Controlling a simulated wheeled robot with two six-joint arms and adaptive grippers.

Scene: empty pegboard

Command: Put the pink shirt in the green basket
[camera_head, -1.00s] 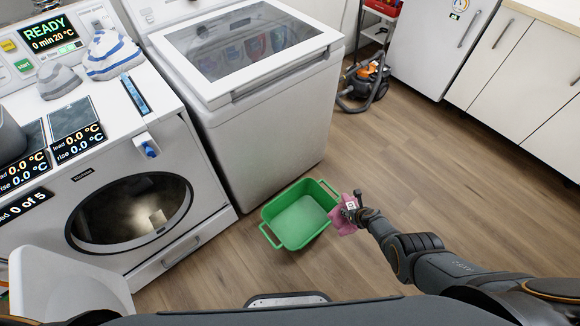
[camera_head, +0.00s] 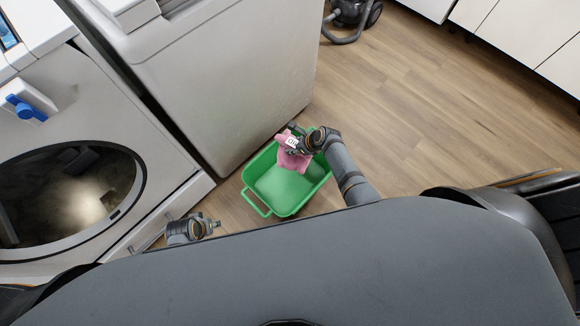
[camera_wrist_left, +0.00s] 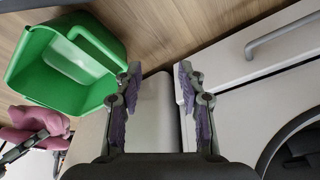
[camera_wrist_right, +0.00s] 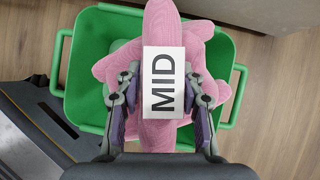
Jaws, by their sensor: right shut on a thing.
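The pink shirt (camera_head: 290,158) hangs from my right gripper (camera_head: 297,138) above the far end of the green basket (camera_head: 262,197). In the right wrist view the right gripper (camera_wrist_right: 163,98) is shut on the pink shirt (camera_wrist_right: 158,30), which bears a white "MID" tag (camera_wrist_right: 164,82); the green basket (camera_wrist_right: 225,55) lies below it. My left gripper (camera_head: 212,224) is low, left of the basket. In the left wrist view the left gripper (camera_wrist_left: 158,85) is open and empty; the basket (camera_wrist_left: 30,60) and shirt (camera_wrist_left: 38,125) show at the left.
A front-loading machine (camera_head: 120,125) with a round glass door stands at the left. A white top-loading machine (camera_head: 225,90) stands behind the basket. A vacuum cleaner (camera_head: 352,14) is at the back. The wooden floor (camera_head: 440,110) to the right is clear.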

